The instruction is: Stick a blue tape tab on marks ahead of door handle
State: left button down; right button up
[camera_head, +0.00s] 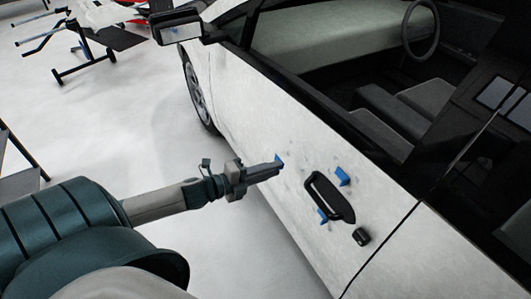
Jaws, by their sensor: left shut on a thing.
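A white car door (255,120) fills the middle of the head view, with a black door handle (330,197) on it. A blue tape tab (343,176) sits above and right of the handle, and another blue tab (323,215) sits at its lower left. My left gripper (278,166) is shut on a blue tape tab (279,158) at its fingertips, left of the handle and close to the door. Whether this tab touches the door cannot be told. Faint grey marks show on the door around the handle. My right gripper is not in view.
A small black piece (361,237) sits on the door below right of the handle. The side mirror (181,27) juts out at the top. The window is open to the seats and steering wheel (421,28). A stand (85,50) is at the upper left; the floor between is clear.

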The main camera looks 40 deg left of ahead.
aim_at(280, 169)
pick_arm(q)
jog(key=b+x, duration=0.1)
jog(key=x, duration=0.2)
jog(key=shift+w+d+f, duration=0.1)
jog(key=shift+w, duration=0.15)
jog(key=shift+w+d+f+b, duration=0.1)
jog(key=shift+w+d+b, duration=0.2)
jog(key=shift+w, duration=0.4)
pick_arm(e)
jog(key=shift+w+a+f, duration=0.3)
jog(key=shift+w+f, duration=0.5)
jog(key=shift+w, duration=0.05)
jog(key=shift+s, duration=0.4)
pick_arm(q)
jog(key=shift+w+d+f, duration=0.1)
jog(key=shift+w+d, duration=0.1)
jog(key=shift+w, duration=0.25)
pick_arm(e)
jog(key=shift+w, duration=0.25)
pick_arm(q)
jog(key=shift+w+d, duration=0.1)
jog(key=shift+w, duration=0.2)
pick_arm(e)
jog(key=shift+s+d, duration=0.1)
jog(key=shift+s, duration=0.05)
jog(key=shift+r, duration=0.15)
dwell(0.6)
